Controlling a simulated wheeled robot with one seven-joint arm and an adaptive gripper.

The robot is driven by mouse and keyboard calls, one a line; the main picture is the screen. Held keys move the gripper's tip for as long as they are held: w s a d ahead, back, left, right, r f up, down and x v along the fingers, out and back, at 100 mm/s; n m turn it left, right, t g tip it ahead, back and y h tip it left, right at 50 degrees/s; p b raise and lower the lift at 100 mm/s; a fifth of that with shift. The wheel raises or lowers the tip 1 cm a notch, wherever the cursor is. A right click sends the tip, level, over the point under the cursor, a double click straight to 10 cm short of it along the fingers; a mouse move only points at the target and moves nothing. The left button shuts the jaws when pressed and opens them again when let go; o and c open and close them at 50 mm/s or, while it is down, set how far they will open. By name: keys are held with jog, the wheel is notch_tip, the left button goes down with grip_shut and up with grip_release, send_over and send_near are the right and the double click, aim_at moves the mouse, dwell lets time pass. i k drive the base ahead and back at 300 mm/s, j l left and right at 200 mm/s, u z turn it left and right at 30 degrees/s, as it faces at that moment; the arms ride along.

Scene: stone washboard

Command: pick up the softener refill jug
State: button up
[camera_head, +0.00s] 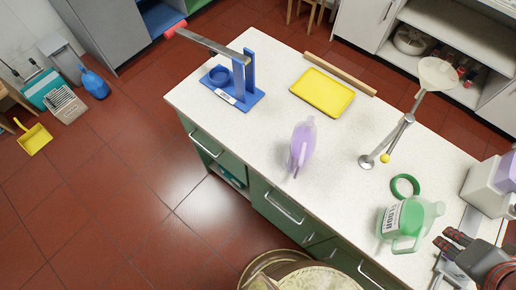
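A pale green, see-through jug (408,218) with a side handle and a white label with dark lettering stands near the right front of the white counter. A lilac, see-through bottle-like jug (302,146) stands near the middle of the counter's front edge. I cannot tell from the picture which one is the softener refill jug. My gripper (452,240), dark with reddish parts, is at the lower right. It appears to the right of and below the green jug, with a gap between them. Its finger opening is too small to judge.
A round container (310,277) stands below the counter front. Counter around the lilac jug is clear.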

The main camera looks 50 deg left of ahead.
aim_at(302, 143)
jog(key=u, duration=1.7)
